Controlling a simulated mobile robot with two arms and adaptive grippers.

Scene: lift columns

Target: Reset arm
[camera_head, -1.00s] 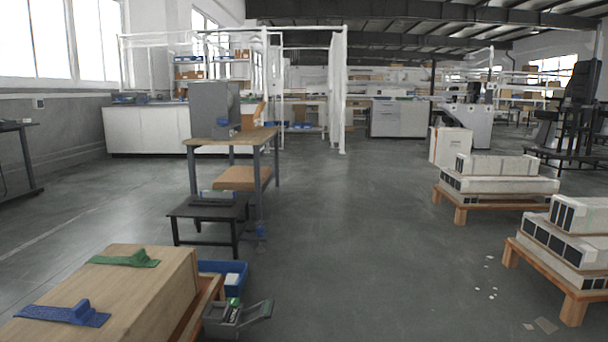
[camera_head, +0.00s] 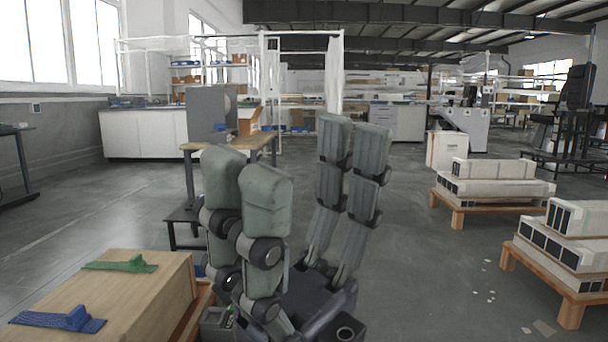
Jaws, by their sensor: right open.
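My right gripper (camera_head: 300,148) stands large in the middle of the view, close to the camera, with its fingers pointing up. It has grey-green padded fingers with dark joints on a dark palm. Its finger sets are spread apart with a clear gap between them, and nothing is held in it. It hides part of the workbench, the low black table and the floor behind it. My left gripper is not in view.
A wooden box (camera_head: 160,290) at the lower left carries a green piece (camera_head: 122,264) and a blue piece (camera_head: 62,320). White boxes on wooden pallets (camera_head: 468,203) stand at the right. The floor (camera_head: 420,280) between is mostly open.

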